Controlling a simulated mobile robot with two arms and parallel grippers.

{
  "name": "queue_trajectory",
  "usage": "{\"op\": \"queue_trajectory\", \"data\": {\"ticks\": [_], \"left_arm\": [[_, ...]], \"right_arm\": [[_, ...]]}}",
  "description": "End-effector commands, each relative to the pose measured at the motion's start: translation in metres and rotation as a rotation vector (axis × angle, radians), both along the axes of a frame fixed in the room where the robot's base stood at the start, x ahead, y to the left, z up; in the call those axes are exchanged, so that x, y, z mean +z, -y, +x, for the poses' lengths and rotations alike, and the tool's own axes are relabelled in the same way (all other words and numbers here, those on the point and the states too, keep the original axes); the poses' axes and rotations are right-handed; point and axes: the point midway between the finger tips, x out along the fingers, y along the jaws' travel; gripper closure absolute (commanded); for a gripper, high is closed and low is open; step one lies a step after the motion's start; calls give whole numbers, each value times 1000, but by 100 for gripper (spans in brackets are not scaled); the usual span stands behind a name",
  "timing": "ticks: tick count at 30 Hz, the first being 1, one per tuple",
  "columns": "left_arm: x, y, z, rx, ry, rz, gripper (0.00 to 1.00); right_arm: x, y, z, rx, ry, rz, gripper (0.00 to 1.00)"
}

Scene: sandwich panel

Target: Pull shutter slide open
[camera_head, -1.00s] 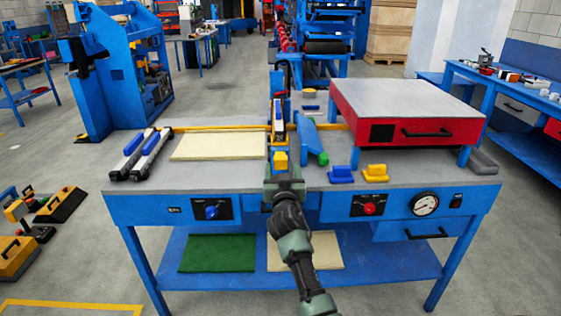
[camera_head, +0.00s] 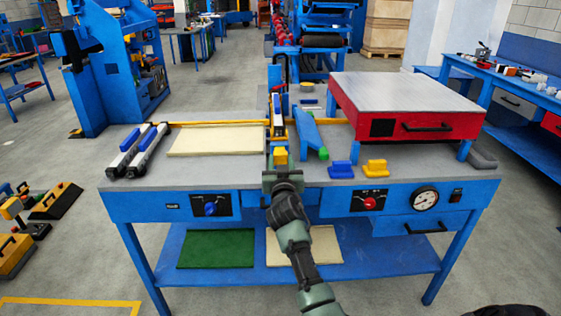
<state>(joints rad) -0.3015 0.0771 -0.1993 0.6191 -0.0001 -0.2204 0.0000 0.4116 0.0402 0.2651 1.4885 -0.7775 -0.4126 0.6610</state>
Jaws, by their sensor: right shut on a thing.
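The shutter slide shows as a narrow upright blue and grey part with a yellow block (camera_head: 280,157) at its near end, at the middle of the workbench. My right gripper (camera_head: 281,172) is at the bench's front edge, right at that yellow block. It is shut on the shutter slide, though its own wrist hides most of the fingers and the exact hold. The forearm reaches up from the bottom of the view. My left gripper is not in view.
A cream panel (camera_head: 218,140) lies left of the slide, with two clamp-like bars (camera_head: 140,151) beyond it. A slanted blue lever (camera_head: 311,133) and a red box (camera_head: 406,105) stand to the right. Blue and yellow blocks (camera_head: 375,168) sit near the front edge.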

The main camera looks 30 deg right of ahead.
Motion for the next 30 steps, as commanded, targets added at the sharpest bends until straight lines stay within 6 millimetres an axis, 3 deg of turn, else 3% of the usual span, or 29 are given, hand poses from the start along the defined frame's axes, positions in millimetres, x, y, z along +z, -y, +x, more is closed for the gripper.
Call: {"op": "queue_trajectory", "data": {"ticks": [30], "left_arm": [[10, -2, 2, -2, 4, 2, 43]], "right_arm": [[-4, -17, -27, 0, -6, 5, 83]]}}
